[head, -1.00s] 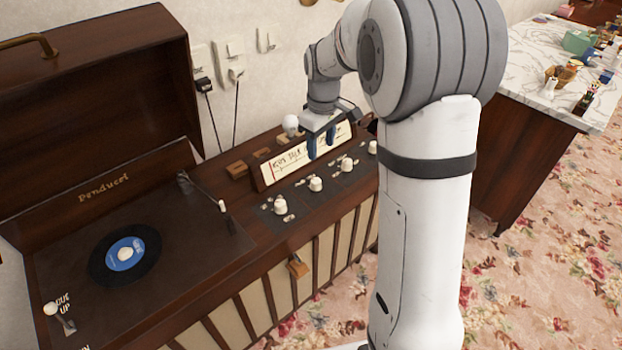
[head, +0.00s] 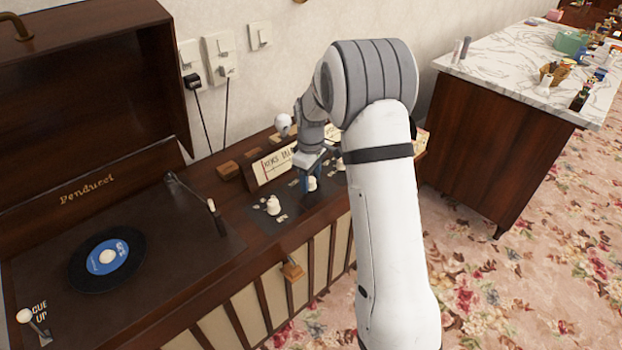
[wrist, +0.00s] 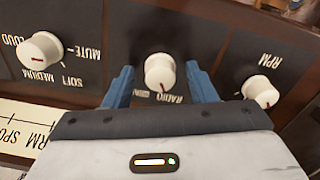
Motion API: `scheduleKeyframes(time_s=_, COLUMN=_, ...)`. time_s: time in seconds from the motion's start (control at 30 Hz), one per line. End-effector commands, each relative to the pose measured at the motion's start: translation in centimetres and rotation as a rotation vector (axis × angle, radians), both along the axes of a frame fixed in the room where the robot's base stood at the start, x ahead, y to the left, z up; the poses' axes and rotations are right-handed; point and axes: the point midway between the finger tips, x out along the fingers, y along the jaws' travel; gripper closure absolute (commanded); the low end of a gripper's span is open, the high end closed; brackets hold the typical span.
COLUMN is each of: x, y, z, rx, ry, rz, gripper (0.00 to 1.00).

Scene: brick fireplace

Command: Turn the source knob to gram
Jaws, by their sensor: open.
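The source knob (wrist: 159,72) is a white round knob with a red mark on a dark panel, in the middle of the wrist view. The inverted word RADIO is by its lower right; a second label at its lower left is partly hidden and unreadable. The knob's red mark is on its lower face, towards these labels. My gripper (wrist: 159,68) is open, with one blue finger on each side of the knob and small gaps visible. In the head view my gripper (head: 312,187) points down over the same knob (head: 312,183).
A volume knob (wrist: 41,51) with MUTE, SOFT, MEDIUM and LOUD is left in the wrist view; an RPM knob (wrist: 261,91) is right. In the head view, a turntable arm (head: 195,200) and record (head: 106,260) lie left, and a tilted dial plate (head: 272,166) stands behind the knobs.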

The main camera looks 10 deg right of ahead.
Motion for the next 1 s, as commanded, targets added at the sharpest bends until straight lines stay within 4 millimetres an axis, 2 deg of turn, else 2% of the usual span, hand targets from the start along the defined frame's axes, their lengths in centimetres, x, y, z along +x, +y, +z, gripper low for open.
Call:
scheduleKeyframes(time_s=0.23, x=-0.01, y=-0.01, z=-0.13, rx=0.000, ry=0.000, rz=-0.001, gripper=0.49)
scheduleKeyframes(time_s=0.8, x=0.00, y=-0.08, z=-0.10, rx=-0.001, ry=-0.001, rz=-0.002, gripper=0.94)
scheduleKeyframes(time_s=1.0, x=0.02, y=-0.08, z=-0.07, rx=-0.001, ry=-0.001, rz=-0.017, gripper=0.94)
